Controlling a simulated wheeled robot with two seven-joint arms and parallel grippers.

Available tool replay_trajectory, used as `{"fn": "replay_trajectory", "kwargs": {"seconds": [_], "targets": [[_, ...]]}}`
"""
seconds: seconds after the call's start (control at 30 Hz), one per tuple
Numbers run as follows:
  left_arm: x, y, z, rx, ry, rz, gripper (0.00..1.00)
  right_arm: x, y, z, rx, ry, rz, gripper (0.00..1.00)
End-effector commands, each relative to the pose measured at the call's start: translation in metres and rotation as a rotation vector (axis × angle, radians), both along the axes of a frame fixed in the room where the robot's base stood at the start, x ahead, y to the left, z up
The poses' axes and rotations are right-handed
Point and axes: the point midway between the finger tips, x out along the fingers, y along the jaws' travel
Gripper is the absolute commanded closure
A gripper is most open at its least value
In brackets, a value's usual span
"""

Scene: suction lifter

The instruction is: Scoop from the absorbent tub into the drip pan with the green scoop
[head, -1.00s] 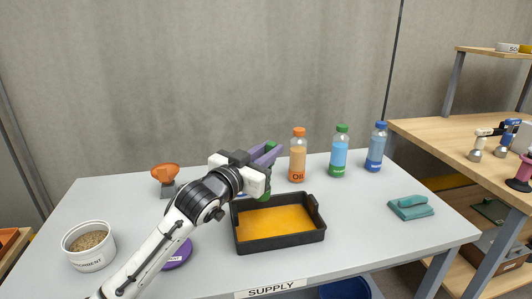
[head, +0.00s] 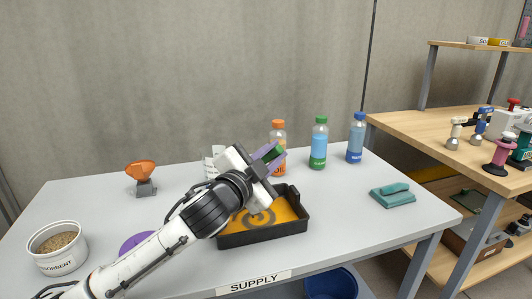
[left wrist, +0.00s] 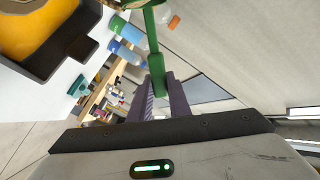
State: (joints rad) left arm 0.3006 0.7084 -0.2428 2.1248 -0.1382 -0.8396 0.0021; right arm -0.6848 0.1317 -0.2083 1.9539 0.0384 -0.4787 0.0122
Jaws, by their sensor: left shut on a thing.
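My left gripper (head: 270,158) is over the back of the black drip pan (head: 265,239), shut on the green scoop (head: 276,154). In the left wrist view, the gripper's purple fingers (left wrist: 164,98) hold the green scoop's handle (left wrist: 153,48); its far end is cut off at the top edge. The scoop's contents cannot be made out. The white absorbent tub (head: 60,264) stands at the table's left, with tan grains inside. My right gripper is not in view.
Orange (head: 279,134), green-capped (head: 319,145) and blue (head: 356,138) bottles stand behind the pan. A purple disc (head: 134,241) lies partly behind my arm. An orange-topped object (head: 140,170) stands at back left. Table between is clear.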

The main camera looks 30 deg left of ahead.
Motion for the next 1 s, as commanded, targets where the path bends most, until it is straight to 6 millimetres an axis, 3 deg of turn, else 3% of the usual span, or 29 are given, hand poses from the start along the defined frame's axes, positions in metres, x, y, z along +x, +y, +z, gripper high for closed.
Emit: {"fn": "replay_trajectory", "kwargs": {"seconds": [0.8,1.0], "targets": [[0.003,-0.039,-0.046,0.657,0.055,0.000,1.00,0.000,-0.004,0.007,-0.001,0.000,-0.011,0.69],[0.003,-0.039,-0.061,0.844,0.070,0.000,1.00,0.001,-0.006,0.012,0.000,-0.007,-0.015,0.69]]}}
